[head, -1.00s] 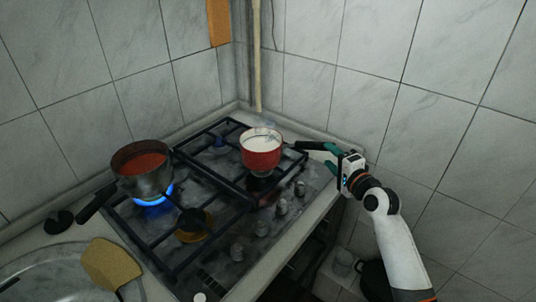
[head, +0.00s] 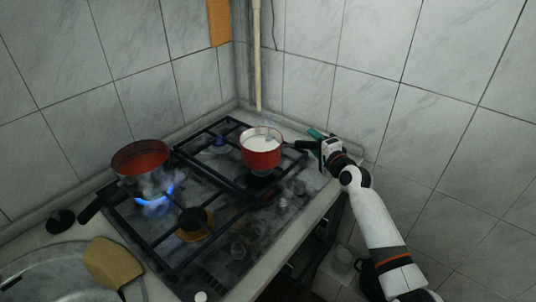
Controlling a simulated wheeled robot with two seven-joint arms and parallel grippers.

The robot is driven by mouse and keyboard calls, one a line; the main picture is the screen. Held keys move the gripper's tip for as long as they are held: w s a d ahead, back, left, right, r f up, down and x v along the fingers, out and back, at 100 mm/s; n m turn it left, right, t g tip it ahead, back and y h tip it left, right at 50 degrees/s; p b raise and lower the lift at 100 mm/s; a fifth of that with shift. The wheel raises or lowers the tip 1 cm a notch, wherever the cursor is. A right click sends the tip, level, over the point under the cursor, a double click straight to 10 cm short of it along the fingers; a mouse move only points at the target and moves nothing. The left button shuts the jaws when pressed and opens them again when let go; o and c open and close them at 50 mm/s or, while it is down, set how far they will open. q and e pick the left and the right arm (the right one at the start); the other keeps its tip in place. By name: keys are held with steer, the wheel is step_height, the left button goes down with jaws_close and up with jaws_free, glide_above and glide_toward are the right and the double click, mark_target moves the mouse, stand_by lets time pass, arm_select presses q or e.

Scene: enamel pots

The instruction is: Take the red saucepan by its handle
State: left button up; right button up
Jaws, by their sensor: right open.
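The red saucepan (head: 263,158) with white contents stands upright on the back right part of the gas hob. Its dark handle (head: 300,146) points right, toward my right gripper. My right gripper (head: 313,141) is open, with its teal-tipped fingers at the outer end of the handle. One finger shows above the handle; the other is hard to make out, so I cannot tell whether the handle lies between them or whether they touch it. My left gripper is not in view.
A steel pot (head: 144,170) with red contents sits over a lit blue flame (head: 154,198) at left, its dark handle pointing front-left. Haze hangs over the hob (head: 222,222). A tan board-like piece (head: 112,262) lies by the sink (head: 50,268). Tiled walls close the back and right.

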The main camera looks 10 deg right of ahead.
steer(key=shift+c, duration=0.6)
jaws_close()
stand_by(0.6)
steer(key=shift+r, duration=0.15)
